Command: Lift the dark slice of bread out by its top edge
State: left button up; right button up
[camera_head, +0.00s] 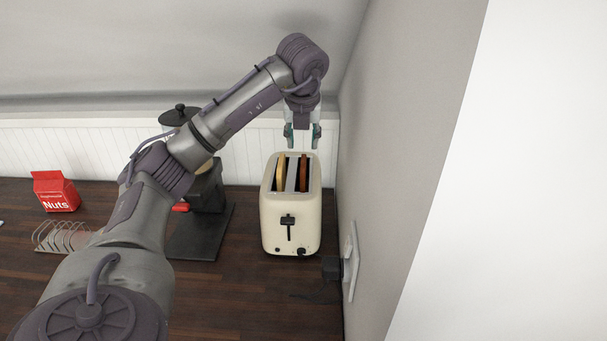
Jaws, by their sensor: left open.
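A cream toaster (290,212) stands upright on the dark wooden counter, close to the wall on the right. Its two slots each hold a slice of bread standing on edge. The dark slice of bread (303,173) is in the right slot, its top edge showing. A lighter slice (281,173) is in the left slot. My left gripper (302,143) is open and empty. It points down above the far end of the toaster, apart from the bread as far as I can see. My right gripper is out of view.
A black and grey appliance (207,200) stands left of the toaster, partly behind my left arm. A red nuts packet (56,191) and a wire rack (60,236) are further left. The counter in front of the toaster is clear.

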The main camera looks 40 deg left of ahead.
aim_at(303, 161)
pick_arm(q)
jog(key=x, duration=0.3)
jog(key=shift+a+f+p, duration=0.1)
jog(key=shift+p, duration=0.25)
jog(key=p+x, duration=0.1)
jog(key=x, duration=0.2)
jog(key=p+x, duration=0.1)
jog(key=shift+f+p, duration=0.3)
jog(key=shift+f, duration=0.15)
jog(key=shift+w+f, duration=0.15)
jog(key=shift+f, duration=0.2)
jog(key=shift+r, duration=0.1)
grip_shut()
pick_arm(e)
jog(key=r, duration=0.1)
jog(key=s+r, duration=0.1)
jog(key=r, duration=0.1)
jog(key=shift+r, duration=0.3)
